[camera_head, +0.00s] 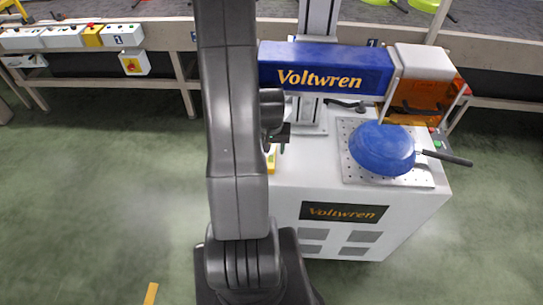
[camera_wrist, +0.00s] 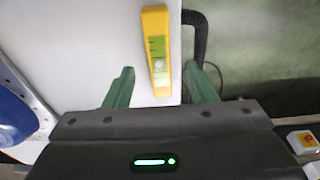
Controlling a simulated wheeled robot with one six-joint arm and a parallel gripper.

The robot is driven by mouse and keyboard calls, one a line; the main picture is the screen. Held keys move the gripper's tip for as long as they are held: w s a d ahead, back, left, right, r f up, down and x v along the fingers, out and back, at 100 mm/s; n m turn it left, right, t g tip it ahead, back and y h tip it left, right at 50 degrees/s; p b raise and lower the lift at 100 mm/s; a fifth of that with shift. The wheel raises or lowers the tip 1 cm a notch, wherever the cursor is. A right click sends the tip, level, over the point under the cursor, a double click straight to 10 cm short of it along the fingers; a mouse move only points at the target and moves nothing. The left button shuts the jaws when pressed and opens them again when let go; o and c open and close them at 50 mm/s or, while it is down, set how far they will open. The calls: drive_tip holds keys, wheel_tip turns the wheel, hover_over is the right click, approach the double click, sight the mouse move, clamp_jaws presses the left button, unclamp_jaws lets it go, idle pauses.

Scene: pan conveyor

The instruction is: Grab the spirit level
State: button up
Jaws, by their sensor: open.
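The spirit level is a yellow bar with a green face and a small round vial. In the wrist view the spirit level (camera_wrist: 157,50) lies on the white top of the machine, near its edge, and points roughly between my fingers. In the head view only a bit of the spirit level (camera_head: 271,158) shows beside my arm. My gripper (camera_wrist: 161,80) is open, with one green finger on each side of the near end of the level. I cannot tell how high the fingers are above it. In the head view my gripper (camera_head: 282,138) is mostly hidden behind my arm.
A blue pan (camera_head: 382,148) with a dark handle sits on a perforated plate (camera_head: 354,172) on the right of the white Voltwren machine (camera_head: 290,190). A blue Voltwren housing (camera_head: 325,68) overhangs the machine. A conveyor (camera_head: 165,37) runs behind. Green floor lies open at left.

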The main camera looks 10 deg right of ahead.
sight(271, 154)
drive_tip(key=shift+w+d+f, duration=0.1)
drive_tip(key=shift+w+f, duration=0.1)
drive_tip(key=shift+f, duration=1.8)
clamp_jaws()
drive_tip(key=shift+r, duration=0.2)
